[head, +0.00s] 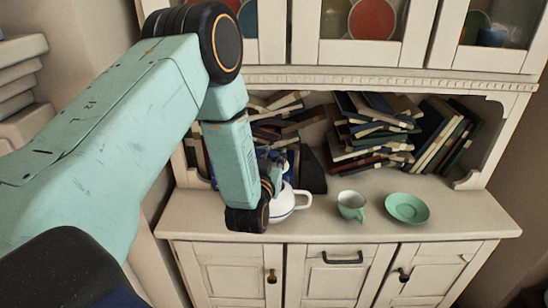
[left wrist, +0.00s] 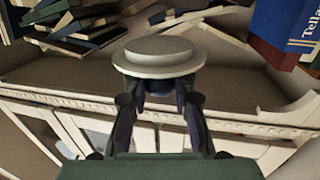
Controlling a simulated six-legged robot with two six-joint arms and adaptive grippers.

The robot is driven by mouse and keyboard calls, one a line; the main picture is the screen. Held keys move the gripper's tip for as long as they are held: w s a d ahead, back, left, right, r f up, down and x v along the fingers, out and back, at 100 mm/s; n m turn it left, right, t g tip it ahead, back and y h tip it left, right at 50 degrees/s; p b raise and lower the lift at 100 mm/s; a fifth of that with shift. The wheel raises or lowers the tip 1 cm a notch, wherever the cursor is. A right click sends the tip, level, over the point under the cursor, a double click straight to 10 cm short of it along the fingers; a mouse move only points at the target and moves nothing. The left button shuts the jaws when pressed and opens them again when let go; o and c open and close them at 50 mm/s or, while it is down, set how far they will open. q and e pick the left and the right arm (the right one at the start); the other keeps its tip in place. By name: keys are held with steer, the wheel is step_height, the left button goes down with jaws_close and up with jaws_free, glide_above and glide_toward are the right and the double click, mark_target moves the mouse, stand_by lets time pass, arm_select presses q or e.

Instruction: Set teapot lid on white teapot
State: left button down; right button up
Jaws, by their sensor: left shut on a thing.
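The white teapot (head: 284,208) stands on the cabinet counter in the head view, its handle to the right. My left wrist and gripper hide its left part and much of its top. My left gripper (head: 277,175) is at the teapot, in front of the shelf. In the left wrist view the gripper (left wrist: 158,92) is shut on the white teapot lid (left wrist: 158,66), a round disc with a smaller raised disc on the side away from the fingers. I cannot tell the gap between lid and teapot. My right gripper is not in view.
A mint-green cup (head: 351,205) and a green saucer (head: 407,208) stand right of the teapot on the counter (head: 450,222). Books (head: 365,135) lean and lie in the shelf behind.

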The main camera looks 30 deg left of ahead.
arm_select(q)
steer(key=shift+f, duration=0.35)
steer(key=f+b, duration=0.1)
steer(key=a+f+b, duration=0.1)
steer(key=f, duration=0.1)
steer(key=shift+w, duration=0.15)
steer(key=f+b, duration=0.2)
steer(key=shift+d+f+b, duration=0.1)
steer(key=shift+d+b, duration=0.2)
steer(key=shift+a, duration=0.1)
steer(key=shift+a+f, duration=0.1)
steer(key=shift+a, duration=0.05)
stand_by(0.8)
